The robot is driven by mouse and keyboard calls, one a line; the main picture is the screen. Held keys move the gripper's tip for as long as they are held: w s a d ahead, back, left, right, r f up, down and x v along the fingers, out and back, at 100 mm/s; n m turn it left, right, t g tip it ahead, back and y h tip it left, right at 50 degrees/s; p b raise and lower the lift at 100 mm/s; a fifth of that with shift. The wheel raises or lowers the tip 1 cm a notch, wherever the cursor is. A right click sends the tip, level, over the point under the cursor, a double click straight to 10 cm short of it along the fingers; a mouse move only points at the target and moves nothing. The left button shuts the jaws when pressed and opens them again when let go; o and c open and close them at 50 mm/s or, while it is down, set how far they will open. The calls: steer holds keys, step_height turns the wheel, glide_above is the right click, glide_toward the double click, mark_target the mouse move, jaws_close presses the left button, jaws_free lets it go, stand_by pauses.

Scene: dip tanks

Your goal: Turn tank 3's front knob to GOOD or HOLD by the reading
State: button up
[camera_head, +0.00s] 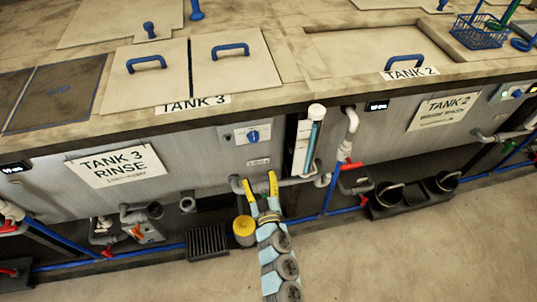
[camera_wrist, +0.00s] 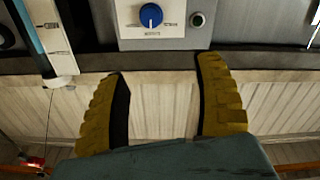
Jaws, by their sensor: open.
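The blue front knob (camera_head: 252,136) sits on a pale plate on tank 3's grey front, below the TANK 3 label (camera_head: 193,104). In the wrist view the round blue knob (camera_wrist: 151,15) shows a white pointer line; its small markings are too small to read. A sight tube (camera_head: 312,138) with blue in it stands right of the knob; part of it shows in the wrist view (camera_wrist: 48,38). My gripper (camera_head: 261,182) is open with yellow fingers, below the knob and apart from it. In the wrist view nothing is between the fingers (camera_wrist: 163,68).
A white pipe (camera_head: 351,122) and red valve handle (camera_head: 351,166) are at the right. A yellow-lidded jar (camera_head: 244,230) and black grate (camera_head: 207,241) lie low, left of my arm. Floor at right is clear.

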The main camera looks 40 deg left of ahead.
steer(key=f, duration=0.2)
steer(key=b, duration=0.3)
glide_toward(254, 140)
steer(key=shift+h, duration=0.3)
steer(key=shift+x, duration=5.1)
steer(key=shift+s+r, duration=0.1)
steer(key=shift+r, duration=0.1)
steer(key=c, duration=1.2)
